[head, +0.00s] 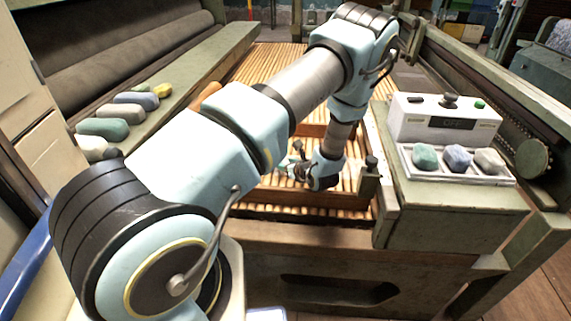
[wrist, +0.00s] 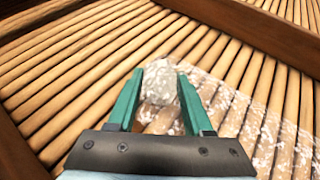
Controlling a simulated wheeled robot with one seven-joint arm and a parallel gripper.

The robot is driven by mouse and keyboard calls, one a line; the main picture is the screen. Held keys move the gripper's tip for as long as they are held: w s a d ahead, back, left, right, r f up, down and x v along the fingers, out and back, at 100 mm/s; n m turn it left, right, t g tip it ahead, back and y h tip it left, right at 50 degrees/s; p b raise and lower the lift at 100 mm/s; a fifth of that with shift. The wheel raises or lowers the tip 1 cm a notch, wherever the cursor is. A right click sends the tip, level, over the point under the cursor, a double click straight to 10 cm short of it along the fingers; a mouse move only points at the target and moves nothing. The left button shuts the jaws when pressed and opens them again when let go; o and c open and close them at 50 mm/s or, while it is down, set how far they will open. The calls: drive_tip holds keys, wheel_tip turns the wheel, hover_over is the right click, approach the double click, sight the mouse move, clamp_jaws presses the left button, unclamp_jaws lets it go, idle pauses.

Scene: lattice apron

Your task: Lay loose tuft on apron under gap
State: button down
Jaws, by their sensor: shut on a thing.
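My gripper (wrist: 160,88) is shut on a pale grey-white tuft (wrist: 161,80), which sits between the green fingertips. In the head view my gripper (head: 288,170) is low over the apron, between two wooden crossbars, and I cannot make out the tuft there. The apron (head: 268,68) is a bed of light wooden slats, and its slats (wrist: 60,65) fill the wrist view. Thin white fluff (wrist: 240,115) lies over the slats to the right of the fingers. I cannot tell whether the tuft touches the slats, or which opening is the gap.
A wooden crossbar (wrist: 255,30) runs across the upper right of the wrist view. Several coloured tufts (head: 103,128) lie on the left ledge. On the right, a white tray (head: 483,178) holds three tufts before a control box (head: 440,122). A post (head: 370,180) stands near my gripper.

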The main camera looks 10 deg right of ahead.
drive_tip(key=shift+c, duration=1.5)
unclamp_jaws()
